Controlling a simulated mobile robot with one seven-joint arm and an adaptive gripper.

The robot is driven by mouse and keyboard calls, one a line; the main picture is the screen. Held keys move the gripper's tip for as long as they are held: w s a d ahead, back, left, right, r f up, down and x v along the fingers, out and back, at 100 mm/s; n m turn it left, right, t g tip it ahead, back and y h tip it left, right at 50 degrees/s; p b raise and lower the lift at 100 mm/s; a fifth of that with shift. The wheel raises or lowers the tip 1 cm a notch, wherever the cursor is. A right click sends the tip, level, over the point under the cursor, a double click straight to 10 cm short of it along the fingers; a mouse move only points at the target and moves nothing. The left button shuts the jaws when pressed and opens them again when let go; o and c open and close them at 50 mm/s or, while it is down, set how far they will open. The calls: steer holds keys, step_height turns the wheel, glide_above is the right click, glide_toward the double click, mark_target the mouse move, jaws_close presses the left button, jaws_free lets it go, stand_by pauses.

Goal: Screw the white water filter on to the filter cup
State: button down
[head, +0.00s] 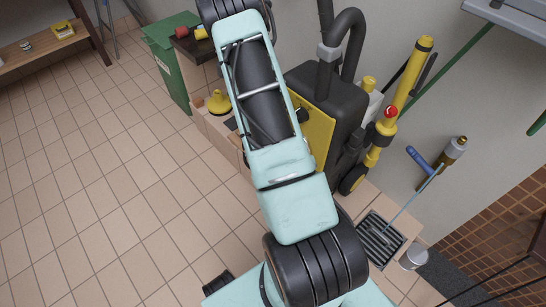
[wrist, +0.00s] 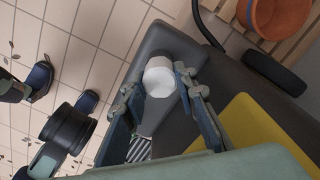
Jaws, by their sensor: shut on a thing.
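My gripper (wrist: 160,84) shows in the wrist view with a finger on each side of a white cylindrical piece, which looks like the white water filter (wrist: 159,74). It is shut on this piece, whose round pale end faces the camera. The piece appears against the dark grey body of a machine (wrist: 165,42). I cannot make out the filter cup, nor whether the filter touches it. In the head view my arm hides the gripper and the filter.
The black and yellow machine (head: 352,105) stands by the wall with a thick hose (head: 351,20). A yellow pole (head: 408,85) is right of it. A floor grate (head: 380,238) and small grey container (head: 413,257) lie lower right. A green bin (head: 170,62) stands behind. Tiled floor at left is clear.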

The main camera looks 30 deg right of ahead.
steer(key=m+p, duration=0.2)
steer(key=m, duration=0.3)
steer(key=shift+r, duration=0.15)
steer(key=shift+m+p, duration=0.5)
steer(key=shift+m, duration=0.7)
steer(key=c, duration=1.5)
jaws_free()
steer(key=shift+f, duration=0.2)
steer(key=shift+o, duration=0.2)
step_height(320, 180, up, 12)
